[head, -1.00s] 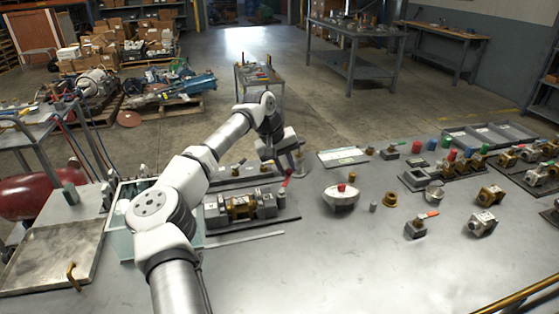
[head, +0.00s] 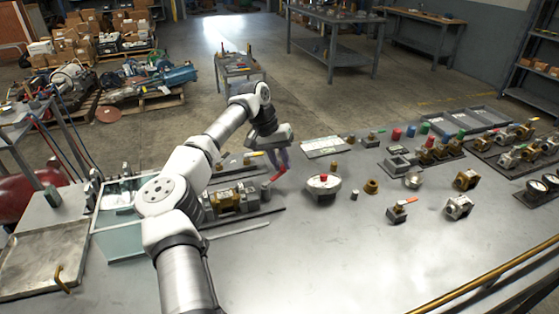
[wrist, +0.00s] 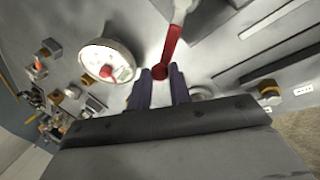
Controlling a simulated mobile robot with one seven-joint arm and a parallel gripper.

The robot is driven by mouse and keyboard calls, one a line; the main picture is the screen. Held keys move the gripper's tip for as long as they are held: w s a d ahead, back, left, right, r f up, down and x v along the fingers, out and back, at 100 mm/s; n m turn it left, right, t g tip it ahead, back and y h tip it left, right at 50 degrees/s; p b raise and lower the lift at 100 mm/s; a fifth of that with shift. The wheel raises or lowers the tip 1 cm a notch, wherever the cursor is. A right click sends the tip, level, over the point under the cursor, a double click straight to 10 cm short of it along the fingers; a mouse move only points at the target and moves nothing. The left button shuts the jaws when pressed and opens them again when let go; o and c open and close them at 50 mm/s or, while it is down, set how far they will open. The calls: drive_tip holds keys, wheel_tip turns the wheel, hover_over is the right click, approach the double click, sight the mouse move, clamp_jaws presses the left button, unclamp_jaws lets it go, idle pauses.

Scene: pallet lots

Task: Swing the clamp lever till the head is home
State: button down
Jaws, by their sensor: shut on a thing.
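The red clamp lever (wrist: 171,45) runs up from between my fingers to a pale grey part (wrist: 183,10) at the top edge of the wrist view. My gripper (wrist: 164,84) is shut on the lever's rounded free end, with a dark finger on each side. In the head view the lever (head: 277,174) shows as a short slanted red bar below my gripper (head: 279,158), right of a brass-and-grey block assembly (head: 236,199). The clamp's head is not clearly visible, so I cannot tell whether it touches anything.
A white round gauge-like housing with a red knob (head: 322,189) stands right of the lever. A brass ring (head: 371,187) and an orange-handled valve (head: 397,212) sit further right. A glass-sided box (head: 118,235) stands at left. The front middle of the bench is clear.

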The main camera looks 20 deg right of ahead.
drive_tip(key=shift+f, duration=0.15)
drive_tip(key=c, duration=1.3)
unclamp_jaws()
drive_tip(key=shift+s, duration=0.1)
drive_tip(key=b+v, duration=0.1)
drive_tip(key=v, duration=0.6)
drive_tip(key=shift+a+r+b, duration=0.1)
drive_tip(key=shift+r+b, duration=0.1)
drive_tip(key=shift+b, duration=0.15)
